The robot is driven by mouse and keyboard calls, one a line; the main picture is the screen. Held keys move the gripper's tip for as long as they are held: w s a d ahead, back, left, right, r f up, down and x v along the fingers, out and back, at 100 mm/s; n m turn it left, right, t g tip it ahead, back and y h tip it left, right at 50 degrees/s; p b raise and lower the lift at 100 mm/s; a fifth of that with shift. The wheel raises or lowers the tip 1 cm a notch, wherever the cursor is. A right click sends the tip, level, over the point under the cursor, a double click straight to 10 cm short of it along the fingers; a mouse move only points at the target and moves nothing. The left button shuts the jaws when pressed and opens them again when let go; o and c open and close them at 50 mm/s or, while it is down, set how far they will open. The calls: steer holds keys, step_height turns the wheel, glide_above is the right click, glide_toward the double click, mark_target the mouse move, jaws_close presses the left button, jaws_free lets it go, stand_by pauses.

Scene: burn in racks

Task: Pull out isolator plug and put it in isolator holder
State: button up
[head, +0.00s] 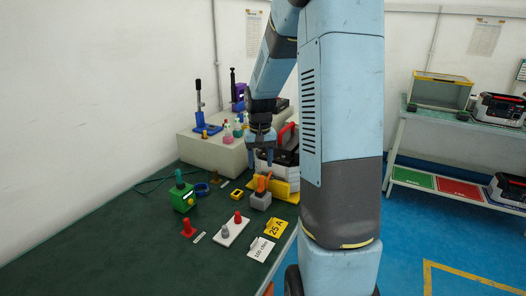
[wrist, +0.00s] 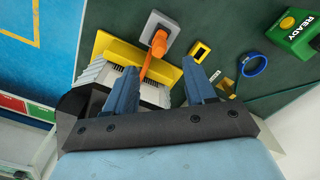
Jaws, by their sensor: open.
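An orange plug (head: 261,183) with a handle stands in a grey block (head: 260,201) on the green table; I take it to be the isolator plug. In the wrist view the orange plug (wrist: 158,47) shows ahead of and between my fingers, in its grey block (wrist: 166,22). My gripper (head: 261,162) is open and empty above the plug, fingers pointing down; it also shows in the wrist view (wrist: 160,66). A small yellow frame with a dark opening (head: 236,194) lies beside the block, also in the wrist view (wrist: 201,51). I cannot tell which thing is the isolator holder.
A yellow-and-white unit (head: 286,187) stands close behind the block. The table's left front is clear.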

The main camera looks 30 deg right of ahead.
mark_target(260, 183)
step_height(260, 183, down, 10)
steer(key=shift+r, duration=0.2)
steer(key=shift+c, duration=0.3)
steer(key=c, duration=0.6)
steer(key=o, duration=0.7)
steer(key=shift+c, duration=0.2)
steer(key=shift+r, duration=0.1)
